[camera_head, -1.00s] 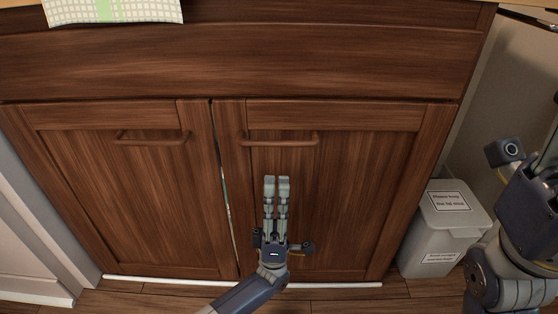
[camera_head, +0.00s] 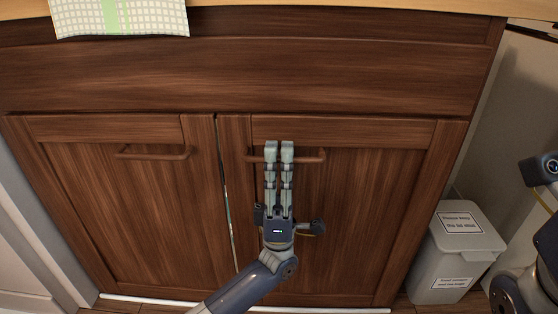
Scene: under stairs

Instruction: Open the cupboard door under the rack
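The brown wooden cupboard has a left door (camera_head: 130,210) and a right door (camera_head: 355,215), each with a horizontal bar handle near its top. A narrow gap with a light strip shows between the doors. My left gripper (camera_head: 279,150) points up in front of the right door, its fingertips overlapping the right door's handle (camera_head: 312,157). The two fingers lie close side by side; whether they grip or touch the bar is unclear. The left door's handle (camera_head: 153,154) is free. My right gripper is not clearly visible; part of my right arm shows at the right edge.
A grey bin (camera_head: 455,250) with paper labels stands right of the cupboard, close to my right arm. A checked cloth (camera_head: 150,18) hangs over the counter edge (camera_head: 350,6). A white panel stands at the left.

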